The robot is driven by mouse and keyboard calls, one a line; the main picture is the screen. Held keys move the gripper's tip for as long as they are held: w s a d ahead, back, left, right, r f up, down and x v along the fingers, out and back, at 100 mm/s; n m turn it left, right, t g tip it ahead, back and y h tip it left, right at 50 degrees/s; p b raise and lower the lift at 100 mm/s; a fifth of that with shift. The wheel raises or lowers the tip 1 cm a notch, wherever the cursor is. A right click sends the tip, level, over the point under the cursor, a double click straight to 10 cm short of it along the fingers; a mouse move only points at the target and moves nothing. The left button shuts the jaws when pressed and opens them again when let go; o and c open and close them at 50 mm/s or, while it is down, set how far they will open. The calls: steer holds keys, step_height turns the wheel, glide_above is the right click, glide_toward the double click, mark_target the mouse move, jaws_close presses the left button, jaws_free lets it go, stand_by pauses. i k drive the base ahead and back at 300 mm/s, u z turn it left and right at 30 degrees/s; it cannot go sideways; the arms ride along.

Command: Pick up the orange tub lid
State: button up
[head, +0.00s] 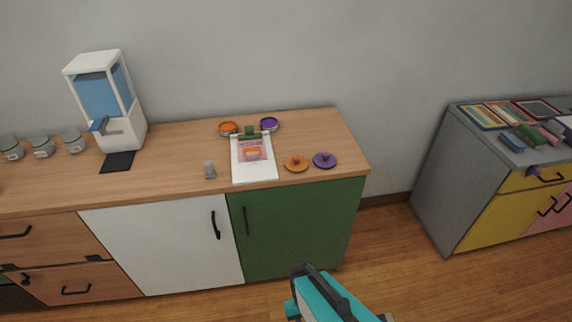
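The orange tub lid (296,163) is a small round disc with a knob on top. It lies on the wooden counter (185,150) near the front right, just right of a white board. A purple lid (324,160) of the same shape lies close on its right. An orange tub (228,128) and a purple tub (269,124) stand farther back on the counter. My gripper (302,271) shows at the bottom of the view at the end of my teal arm, in front of the green cabinet door and apart from the lid. Its fingers cannot be made out clearly.
A white board with a pink picture (253,160) lies left of the lid. A small grey object (209,170) stands farther left. A dispenser (105,100) and several jars (41,147) are at the left. A separate grey cabinet (440,185) stands at the right.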

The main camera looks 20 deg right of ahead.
mark_target(296, 163)
steer(key=z, duration=1.4)
steer(key=k, duration=0.1)
steer(key=u, duration=2.6)
steer(key=k, duration=0.2)
steer(key=u, duration=2.6)
steer(key=k, duration=1.55)
steer(key=z, duration=0.5)
